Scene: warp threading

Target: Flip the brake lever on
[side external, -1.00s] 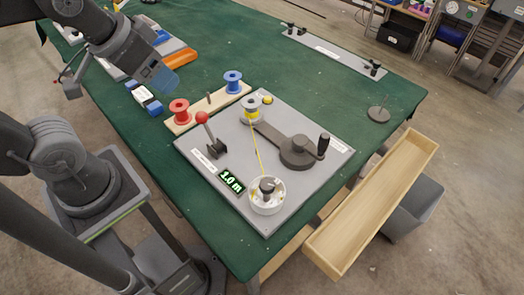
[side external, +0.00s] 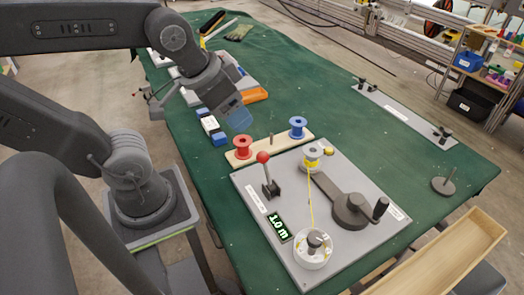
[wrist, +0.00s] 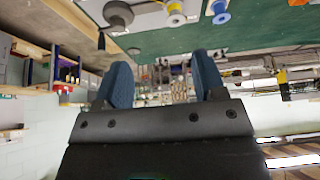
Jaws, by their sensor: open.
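The brake lever (side external: 267,173) has a red ball knob and a dark base on the left part of the grey board (side external: 318,250). It leans a little left of upright. My gripper (side external: 237,115), with blue fingers, hangs above and behind the lever, over the table near the red spool, apart from both. In the wrist view my gripper (wrist: 163,72) shows its two fingers wide apart with nothing between them. I cannot make out the lever in the wrist view.
The board carries a lit "1.0 m" display (side external: 279,227), a crank (side external: 352,210), a white drum (side external: 313,254) and a yellow-threaded spool (side external: 312,158). Red (side external: 243,148) and blue (side external: 297,127) spools stand on a wooden rack behind. A wooden tray (side external: 455,262) is at right.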

